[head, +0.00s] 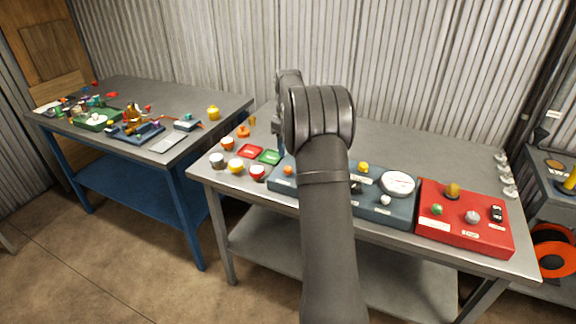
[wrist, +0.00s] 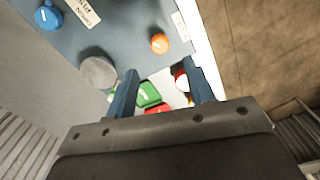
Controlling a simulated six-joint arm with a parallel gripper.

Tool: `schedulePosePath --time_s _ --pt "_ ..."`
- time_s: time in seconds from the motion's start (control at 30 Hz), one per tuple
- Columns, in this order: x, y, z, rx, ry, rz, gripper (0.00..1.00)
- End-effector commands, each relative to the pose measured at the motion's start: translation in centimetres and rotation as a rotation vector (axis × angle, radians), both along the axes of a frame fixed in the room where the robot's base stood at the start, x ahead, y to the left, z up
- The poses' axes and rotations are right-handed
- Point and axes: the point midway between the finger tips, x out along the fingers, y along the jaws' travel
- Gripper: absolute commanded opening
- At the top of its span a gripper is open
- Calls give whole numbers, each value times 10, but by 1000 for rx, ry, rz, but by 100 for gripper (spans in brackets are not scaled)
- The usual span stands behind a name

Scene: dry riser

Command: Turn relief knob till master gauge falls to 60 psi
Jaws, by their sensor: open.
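A blue-grey panel (head: 400,212) lies along the front of the near table, its middle hidden behind my arm. The white round gauge (head: 398,183) is at its right; its needle reading is too small to tell. The panel carries an orange knob (head: 288,170), a yellow knob (head: 363,167) and a pale knob (head: 385,200). I cannot tell which is the relief knob. In the wrist view, my gripper (wrist: 159,66) is open and empty, with the orange knob (wrist: 159,43) beyond the fingertips. A blue knob (wrist: 47,18) and a grey round part (wrist: 98,72) are to the left.
A red panel (head: 425,235) with knobs and a black switch stands to the right. Green (head: 270,157) and red (head: 250,151) tiles and several capped jars lie left of the blue-grey panel. The table's back is mostly clear. A second table (head: 190,85) at left holds clutter.

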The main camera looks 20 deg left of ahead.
Motion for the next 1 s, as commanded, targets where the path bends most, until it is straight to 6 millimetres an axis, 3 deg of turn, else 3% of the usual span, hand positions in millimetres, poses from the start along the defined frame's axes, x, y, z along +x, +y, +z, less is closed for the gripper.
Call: schedulePosePath --time_s 0.2,0.4,0.8,0.83,1.0 --pt "0 0 -46 -1 2 0 49" --pt "0 0 -73 -1 1 0 49" --pt "0 0 -81 1 0 0 49" --pt "0 0 -81 1 0 0 47" --pt "0 0 -81 1 0 -1 13"
